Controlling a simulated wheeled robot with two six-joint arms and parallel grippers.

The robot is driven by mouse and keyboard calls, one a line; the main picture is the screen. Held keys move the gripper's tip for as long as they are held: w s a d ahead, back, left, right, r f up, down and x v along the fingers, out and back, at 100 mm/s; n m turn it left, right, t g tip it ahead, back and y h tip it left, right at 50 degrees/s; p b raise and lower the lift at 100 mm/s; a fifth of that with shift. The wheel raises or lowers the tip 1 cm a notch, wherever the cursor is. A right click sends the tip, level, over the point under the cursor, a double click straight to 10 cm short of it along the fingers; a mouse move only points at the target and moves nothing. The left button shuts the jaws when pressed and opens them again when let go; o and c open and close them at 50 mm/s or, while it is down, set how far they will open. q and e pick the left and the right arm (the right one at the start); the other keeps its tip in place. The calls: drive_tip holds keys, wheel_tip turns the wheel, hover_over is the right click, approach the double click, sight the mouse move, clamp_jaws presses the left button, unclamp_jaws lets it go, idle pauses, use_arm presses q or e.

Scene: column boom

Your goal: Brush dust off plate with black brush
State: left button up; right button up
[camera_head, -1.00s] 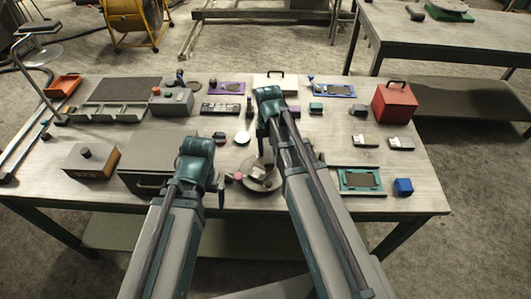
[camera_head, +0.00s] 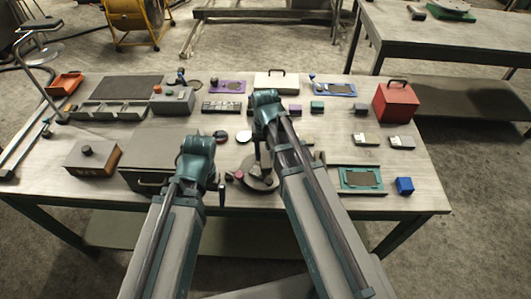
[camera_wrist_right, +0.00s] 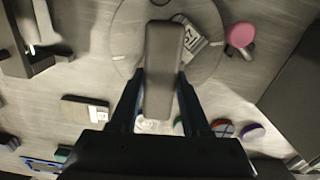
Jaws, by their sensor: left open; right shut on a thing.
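The round grey plate (camera_head: 262,184) lies on the table near the front middle. It also shows at the top of the right wrist view (camera_wrist_right: 208,62), with a printed tag (camera_wrist_right: 190,36) on it. My right gripper (camera_wrist_right: 161,88) is shut on a dark block-shaped thing, seemingly the black brush (camera_wrist_right: 164,50), which overlaps the plate in that view. I cannot tell whether it touches the plate. No dust can be made out. My left gripper (camera_head: 221,192) is open beside the plate's left, mostly hidden by my own arm.
A pink round-headed thing (camera_wrist_right: 240,35) lies close beside the plate. Small round items (camera_wrist_right: 222,127) and a flat box (camera_wrist_right: 87,108) lie behind the plate.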

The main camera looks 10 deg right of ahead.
drive_tip(key=shift+w+d, duration=1)
drive_tip(key=shift+w, duration=0.1)
drive_tip(key=shift+s+a, duration=1.05)
drive_tip(key=shift+s, duration=0.05)
drive_tip(key=shift+w+d, duration=1.05)
drive_tip(key=shift+w, duration=0.05)
drive_tip(key=shift+s+a, duration=1.1)
drive_tip(key=shift+r, duration=0.1)
wheel_tip(320, 180, up, 6)
drive_tip(key=p, duration=0.6)
